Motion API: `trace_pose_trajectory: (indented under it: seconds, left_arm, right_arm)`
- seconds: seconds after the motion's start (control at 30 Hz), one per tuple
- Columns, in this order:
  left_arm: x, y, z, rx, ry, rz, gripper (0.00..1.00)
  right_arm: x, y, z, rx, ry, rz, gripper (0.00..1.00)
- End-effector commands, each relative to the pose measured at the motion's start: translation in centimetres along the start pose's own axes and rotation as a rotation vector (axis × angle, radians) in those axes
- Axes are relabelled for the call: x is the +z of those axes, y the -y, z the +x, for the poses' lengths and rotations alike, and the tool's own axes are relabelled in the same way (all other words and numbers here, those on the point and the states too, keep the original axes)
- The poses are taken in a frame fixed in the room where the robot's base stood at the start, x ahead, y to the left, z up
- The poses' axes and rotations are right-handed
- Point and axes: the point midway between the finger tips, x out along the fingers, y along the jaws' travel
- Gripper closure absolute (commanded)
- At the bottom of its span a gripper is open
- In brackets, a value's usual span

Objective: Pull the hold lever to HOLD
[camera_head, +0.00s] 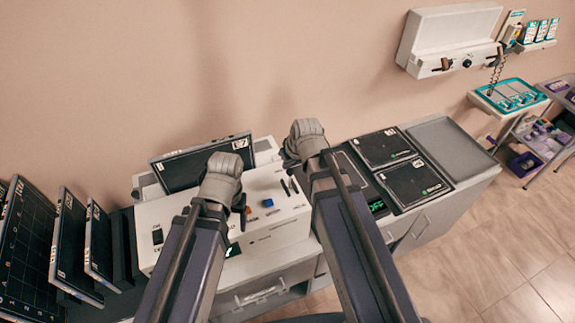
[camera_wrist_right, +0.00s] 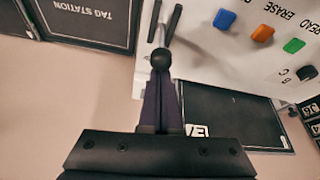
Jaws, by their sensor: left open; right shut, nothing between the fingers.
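The hold lever shows in the right wrist view as a black ball knob (camera_wrist_right: 161,60) on a thin metal stem, between two short black bars on the white console. The console (camera_head: 280,228) also shows in the head view, where my right arm hides the knob. My right gripper (camera_wrist_right: 163,88) is shut with nothing held. Its fingertips are right at the knob; I cannot tell whether they touch it. My left gripper (camera_head: 239,203) is mostly hidden by its own arm, over the console's left part, open and apart from the lever.
Blue (camera_wrist_right: 225,19), orange (camera_wrist_right: 263,33) and green (camera_wrist_right: 293,45) buttons sit beside the lever, with a black dial (camera_wrist_right: 307,72) beyond. Dark panels (camera_head: 70,240) stand at the left. Dark plates (camera_head: 413,182) lie on the right counter. The wall is close behind.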

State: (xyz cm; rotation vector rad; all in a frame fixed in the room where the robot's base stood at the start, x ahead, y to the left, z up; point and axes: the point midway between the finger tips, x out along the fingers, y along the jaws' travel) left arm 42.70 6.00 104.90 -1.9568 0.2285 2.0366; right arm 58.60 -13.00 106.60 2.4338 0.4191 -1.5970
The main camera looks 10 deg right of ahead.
Motion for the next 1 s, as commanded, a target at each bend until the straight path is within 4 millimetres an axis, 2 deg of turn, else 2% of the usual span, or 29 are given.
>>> trace_pose_trajectory:
  seconds: [0.37,0.77,1.0]
  left_arm:
    - [0.0,0.0,-0.2,0.000,0.000,0.000,0.28]
    - [0.1,0.2,-1.8,0.000,0.000,0.000,0.28]
    - [0.1,0.2,-1.7,0.000,0.000,0.000,0.28]
  right_arm:
    - [-0.2,0.0,-0.1,-0.001,0.002,0.000,1.00]
    - [-0.8,0.0,-1.6,-0.001,0.003,0.000,1.00]
    - [-0.7,0.0,-1.5,-0.001,0.003,0.000,1.00]
